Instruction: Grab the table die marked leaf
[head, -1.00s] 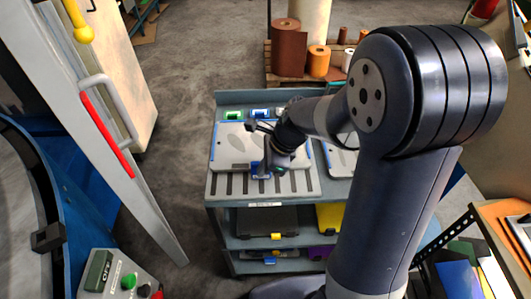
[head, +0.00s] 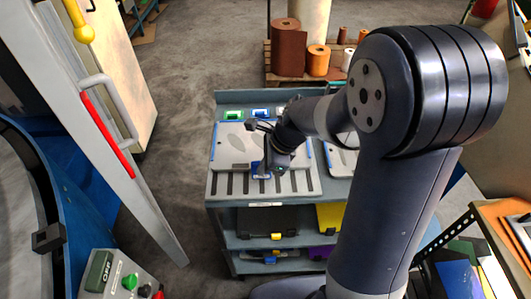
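A pale grey die plate (head: 228,152) with blue side edges lies on the slotted top of the cart (head: 212,192). Grey leaf-like shapes show on its face. My gripper (head: 262,170) is over the plate's front right part, by a small blue piece at the plate's front edge. The fingers are small and dark, so their opening and any contact are unclear. A second pale plate (head: 345,158) lies to the right, mostly hidden behind my arm.
Green (head: 233,114) and blue (head: 261,113) markers sit along the cart's back. Shelves below hold dark and yellow (head: 330,215) items. A control box (head: 118,275) is at lower left. Foil rolls (head: 289,45) stand on a pallet behind the cart.

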